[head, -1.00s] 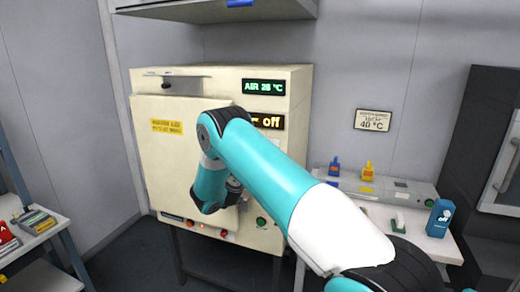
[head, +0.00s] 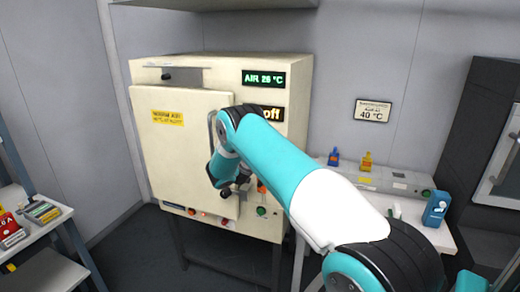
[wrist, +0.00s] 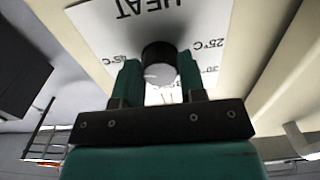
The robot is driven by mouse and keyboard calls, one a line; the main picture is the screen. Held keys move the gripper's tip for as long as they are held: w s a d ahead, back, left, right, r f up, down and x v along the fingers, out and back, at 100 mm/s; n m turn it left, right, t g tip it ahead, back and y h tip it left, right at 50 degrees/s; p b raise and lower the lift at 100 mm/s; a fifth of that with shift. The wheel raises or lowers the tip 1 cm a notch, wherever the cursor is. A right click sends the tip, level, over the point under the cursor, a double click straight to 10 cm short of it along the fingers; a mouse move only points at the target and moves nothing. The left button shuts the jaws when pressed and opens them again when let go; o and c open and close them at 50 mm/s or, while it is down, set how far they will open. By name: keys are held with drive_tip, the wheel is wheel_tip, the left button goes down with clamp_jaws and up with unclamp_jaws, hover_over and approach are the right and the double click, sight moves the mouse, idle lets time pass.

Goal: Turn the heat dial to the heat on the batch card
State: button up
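The heat dial is a dark round knob with a grey face (wrist: 158,73), standing out from a white plate (wrist: 205,18) marked HEAT, upside down in the wrist view. Marks of 25°C and 30 show on the right of the plate; the lower part is hidden by my gripper. My gripper (wrist: 160,78) has its two teal fingers on either side of the knob, with no gap showing; it appears shut on it. In the head view my arm hides the dial. The card (head: 373,111) on the wall reads 40 °C.
The cream oven (head: 180,95) has a closed door, an AIR 26 °C display (head: 264,79) and a partly covered display (head: 272,113) reading off. A bench (head: 385,187) with bottles and a blue off-marked box (head: 436,209) stands right; a shelf with small items stands left.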

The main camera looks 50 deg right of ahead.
drive_tip(key=shift+f+b, duration=0.1)
drive_tip(key=shift+b, duration=0.4)
drive_tip(key=shift+n+b, duration=3.9)
drive_tip(key=shift+n, duration=0.9)
drive_tip(key=o, duration=0.9)
